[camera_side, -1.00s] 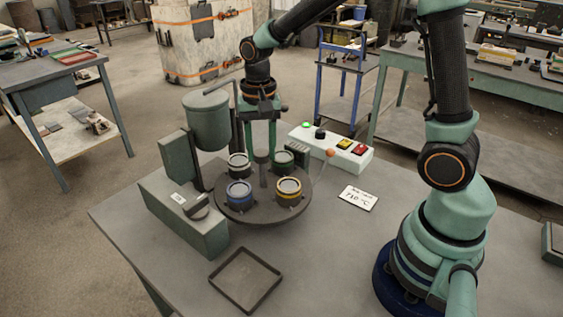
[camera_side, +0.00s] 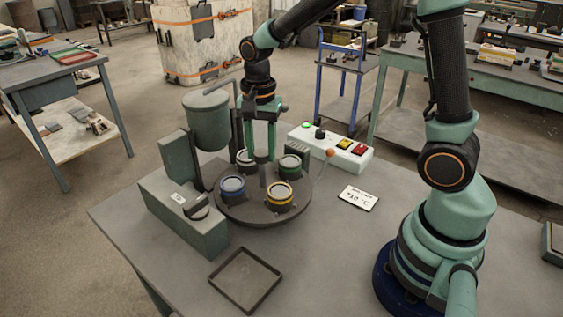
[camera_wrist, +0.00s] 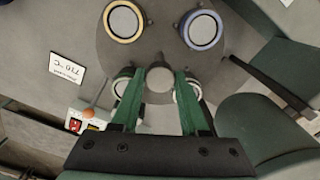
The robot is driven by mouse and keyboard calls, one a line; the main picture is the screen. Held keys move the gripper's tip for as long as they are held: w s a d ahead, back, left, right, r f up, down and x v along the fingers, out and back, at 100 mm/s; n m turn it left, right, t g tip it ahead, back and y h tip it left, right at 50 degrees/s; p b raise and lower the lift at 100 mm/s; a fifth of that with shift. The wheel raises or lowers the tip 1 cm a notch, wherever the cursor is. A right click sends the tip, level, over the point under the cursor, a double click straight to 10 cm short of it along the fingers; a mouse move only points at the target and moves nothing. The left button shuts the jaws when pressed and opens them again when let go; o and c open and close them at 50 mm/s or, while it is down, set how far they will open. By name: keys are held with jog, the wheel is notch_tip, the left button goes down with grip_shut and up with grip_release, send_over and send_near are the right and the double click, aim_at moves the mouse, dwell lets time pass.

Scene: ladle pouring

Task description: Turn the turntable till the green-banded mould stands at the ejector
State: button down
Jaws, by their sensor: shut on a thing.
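The round grey turntable (camera_side: 266,215) carries the green-banded mould (camera_side: 290,166) at its back right, the yellow-banded mould (camera_side: 279,196) at the front, the blue-banded mould (camera_side: 232,188) at the left and a pale-banded mould (camera_side: 243,161) at the back left. My gripper (camera_side: 261,148) points down over the turntable's middle, shut on its central knob (camera_wrist: 160,78). In the wrist view my fingers partly hide the two rear moulds. A green box unit with a dark round head (camera_side: 196,206), perhaps the ejector, stands at the left, nearest the blue-banded mould.
A green pot (camera_side: 207,120) stands behind the left side. A control box (camera_side: 332,148) with a green light and an orange-knobbed lever (camera_side: 330,153) are at the back right. A temperature card (camera_side: 358,198) and an empty tray (camera_side: 245,279) lie on the bench.

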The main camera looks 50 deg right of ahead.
jog(key=shift+r+m, duration=0.1)
jog(key=shift+m, duration=6.9)
jog(key=shift+c, duration=2.1)
grip_release()
notch_tip(320, 180, up, 12)
